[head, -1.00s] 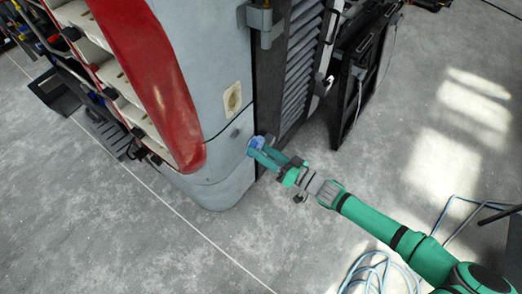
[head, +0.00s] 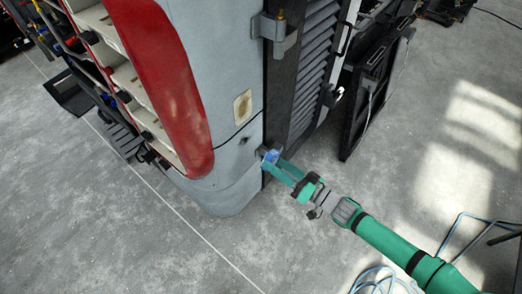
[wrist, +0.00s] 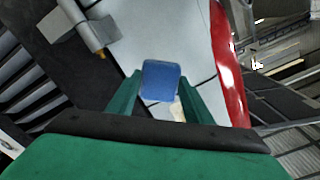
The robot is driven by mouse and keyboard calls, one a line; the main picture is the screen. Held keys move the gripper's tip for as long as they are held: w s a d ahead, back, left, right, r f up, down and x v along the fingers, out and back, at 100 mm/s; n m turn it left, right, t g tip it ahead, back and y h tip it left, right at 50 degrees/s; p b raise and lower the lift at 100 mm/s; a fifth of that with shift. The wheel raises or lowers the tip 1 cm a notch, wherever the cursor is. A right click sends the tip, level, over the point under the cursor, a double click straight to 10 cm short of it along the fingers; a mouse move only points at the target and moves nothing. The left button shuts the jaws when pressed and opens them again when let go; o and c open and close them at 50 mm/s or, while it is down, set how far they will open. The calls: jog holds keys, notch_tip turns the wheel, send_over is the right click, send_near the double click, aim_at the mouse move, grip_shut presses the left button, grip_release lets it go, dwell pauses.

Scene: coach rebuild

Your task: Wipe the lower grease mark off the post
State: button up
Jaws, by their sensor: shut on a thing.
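My gripper (head: 277,167) is shut on a blue pad (head: 271,157). The pad is at the lower part of the grey post (head: 232,150), by its right edge, and seems to be at or very near the surface. In the wrist view the blue pad (wrist: 161,81) sits between the two green fingers and covers part of the pale post (wrist: 160,35) behind it. I see no lower grease mark clearly; it may be hidden by the pad. A beige patch (head: 242,107) is higher up on the post.
A red curved panel (head: 160,80) adjoins the post on the left. A dark louvred panel (head: 312,60) and a metal hinge (head: 275,27) are on the right. A black frame (head: 370,95) stands further right. Blue hose (head: 385,278) lies on the floor at lower right.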

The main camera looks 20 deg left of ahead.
jog(key=x, duration=0.6)
jog(key=shift+a, duration=0.45)
jog(key=shift+w, duration=0.15)
dwell(0.3)
jog(key=shift+d, duration=0.15)
jog(key=shift+a, duration=0.6)
jog(key=shift+w+a, duration=0.3)
jog(key=shift+a, duration=0.2)
